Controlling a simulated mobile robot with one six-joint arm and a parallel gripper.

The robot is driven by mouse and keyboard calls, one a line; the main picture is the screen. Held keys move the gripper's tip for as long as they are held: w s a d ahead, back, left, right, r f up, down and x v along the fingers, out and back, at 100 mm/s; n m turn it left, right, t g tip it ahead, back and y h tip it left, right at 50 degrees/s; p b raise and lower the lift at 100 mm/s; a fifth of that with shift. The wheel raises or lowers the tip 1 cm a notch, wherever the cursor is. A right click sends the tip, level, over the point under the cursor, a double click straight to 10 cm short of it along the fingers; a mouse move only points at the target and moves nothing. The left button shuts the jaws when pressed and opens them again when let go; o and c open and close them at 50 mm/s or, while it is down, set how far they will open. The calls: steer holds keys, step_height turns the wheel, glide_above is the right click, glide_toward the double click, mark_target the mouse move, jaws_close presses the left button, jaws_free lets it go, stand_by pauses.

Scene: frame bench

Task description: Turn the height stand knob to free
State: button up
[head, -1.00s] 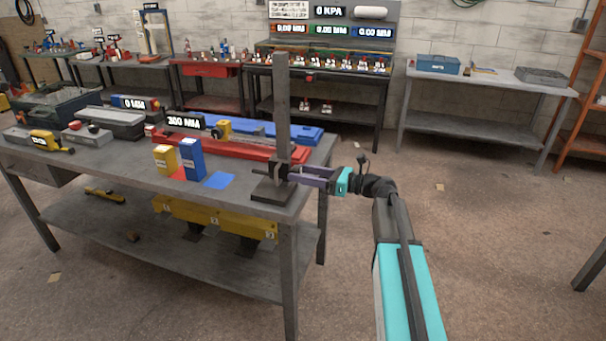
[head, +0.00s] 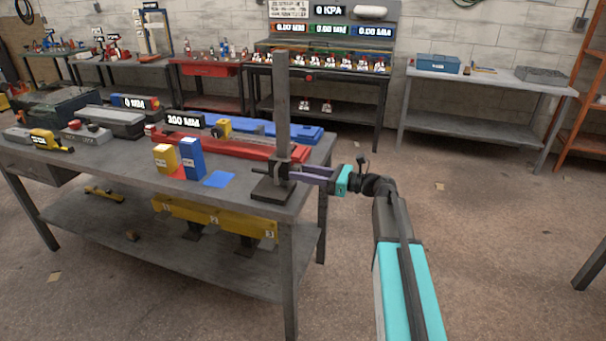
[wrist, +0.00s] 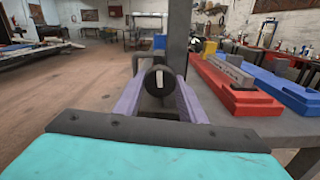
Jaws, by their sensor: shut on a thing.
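The height stand (head: 282,112) is a tall dark post on a square base (head: 273,190) at the near right corner of the workbench. Its knob (wrist: 158,82) is round and black with a pale mark standing nearly upright, tilted slightly; it shows in the wrist view. My gripper (head: 296,171) reaches in from the right with its purple fingers at the knob, low on the post. In the wrist view the fingers (wrist: 158,94) sit on both sides of the knob, shut on it. In the head view the knob is hidden by the fingers.
A yellow box (head: 165,158) and a blue box (head: 191,159) stand left of the stand, beside a flat blue square (head: 220,179). A red rail (head: 230,145) and a blue rail (head: 285,132) lie behind. The floor right of the bench is clear.

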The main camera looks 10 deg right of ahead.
steer(key=shift+n+b, duration=5.25)
steer(key=shift+n, duration=3.25)
steer(key=o, duration=1)
steer(key=shift+o, duration=0.2)
steer(key=v, duration=1.3)
steer(key=shift+s+d, duration=0.2)
steer(key=shift+d, duration=0.15)
